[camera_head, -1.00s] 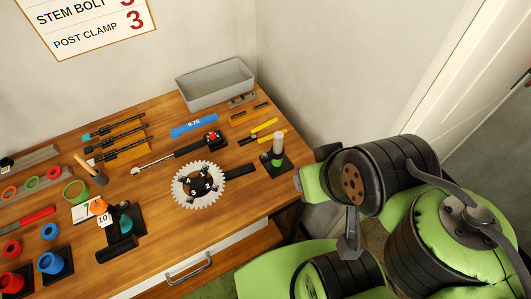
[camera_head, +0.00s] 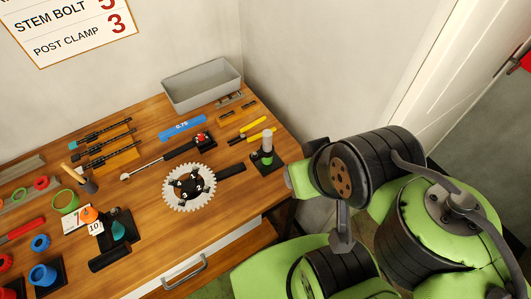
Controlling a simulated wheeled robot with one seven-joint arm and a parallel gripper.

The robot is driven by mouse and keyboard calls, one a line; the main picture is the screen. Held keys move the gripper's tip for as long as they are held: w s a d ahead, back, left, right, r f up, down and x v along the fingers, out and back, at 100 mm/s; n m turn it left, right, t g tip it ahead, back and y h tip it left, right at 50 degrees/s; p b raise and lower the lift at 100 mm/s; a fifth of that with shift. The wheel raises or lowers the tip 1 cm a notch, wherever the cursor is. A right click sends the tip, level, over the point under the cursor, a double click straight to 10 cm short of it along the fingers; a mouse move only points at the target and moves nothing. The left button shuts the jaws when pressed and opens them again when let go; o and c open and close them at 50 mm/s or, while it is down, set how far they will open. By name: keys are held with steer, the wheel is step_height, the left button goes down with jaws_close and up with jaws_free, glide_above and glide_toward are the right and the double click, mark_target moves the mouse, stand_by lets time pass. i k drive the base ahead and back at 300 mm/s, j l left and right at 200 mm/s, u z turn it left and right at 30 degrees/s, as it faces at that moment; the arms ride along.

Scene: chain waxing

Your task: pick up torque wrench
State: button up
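The long tool with a silver shaft and black handle, which looks like the torque wrench (camera_head: 165,159), lies on the wooden workbench (camera_head: 225,215). Its small round head points to the left. Its handle runs up to the right and ends at a small black piece with a red top (camera_head: 201,138). It lies just behind a toothed chainring (camera_head: 189,187). Green and black links of my arm are folded at the right, apart from the bench. My gripper cannot be made out.
A grey bin (camera_head: 202,97) stands at the back corner. A blue block marked 0.75 (camera_head: 183,127) lies behind the wrench, with several thin black tools (camera_head: 105,145) to its left. A post on a black base (camera_head: 267,150) stands near the right edge. Bare wood lies at the front.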

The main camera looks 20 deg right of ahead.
mark_target(125, 178)
steer(key=j+u, duration=0.1)
steer(key=u, duration=0.35)
steer(key=j+u, duration=0.1)
steer(key=u, duration=0.3)
steer(key=j+u, duration=0.1)
steer(key=u, duration=0.35)
steer(key=i+u, duration=0.1)
steer(key=u, duration=0.3)
steer(key=j+u, duration=0.1)
steer(key=u, duration=0.35)
steer(key=i, duration=0.05)
